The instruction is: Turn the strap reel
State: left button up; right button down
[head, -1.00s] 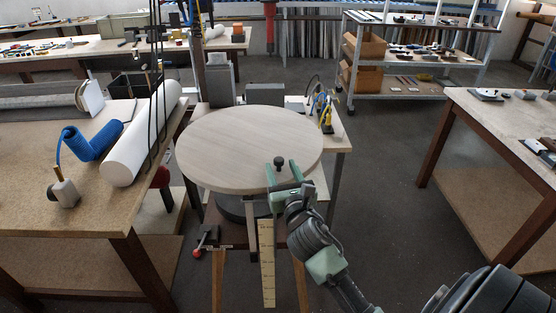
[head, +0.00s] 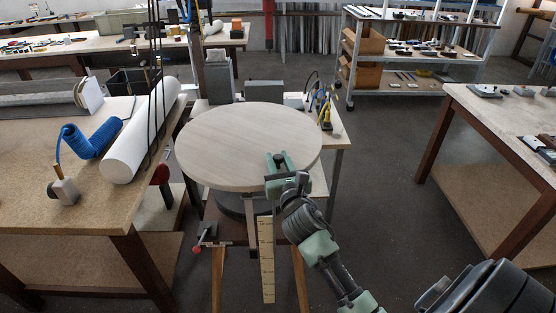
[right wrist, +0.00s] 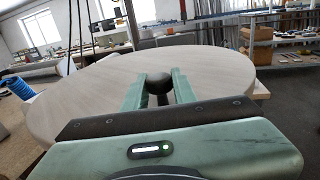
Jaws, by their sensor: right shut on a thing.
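The strap reel (head: 235,140) is a round, pale wooden disc lying flat on a stand in the middle of the head view. It fills much of the right wrist view (right wrist: 90,90) too. A dark knob (right wrist: 158,83) stands up near its front right rim. My right gripper (head: 280,161) reaches over that rim, its green fingers on both sides of the knob and shut on it. In the head view the fingers largely hide the knob. My left gripper is not in view.
A workbench (head: 75,215) stands close on the left, with a white roll (head: 140,143) and a blue hose (head: 92,142). A red-ended lever (head: 197,250) and a yellow ruler (head: 267,260) are below the disc. Another table (head: 490,120) stands right, with open floor between.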

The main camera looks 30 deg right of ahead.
aim_at(224, 148)
jog(key=j+z, duration=0.4)
jog(key=j, duration=0.7)
jog(key=i+j+z, duration=0.1)
jog(key=j, duration=0.25)
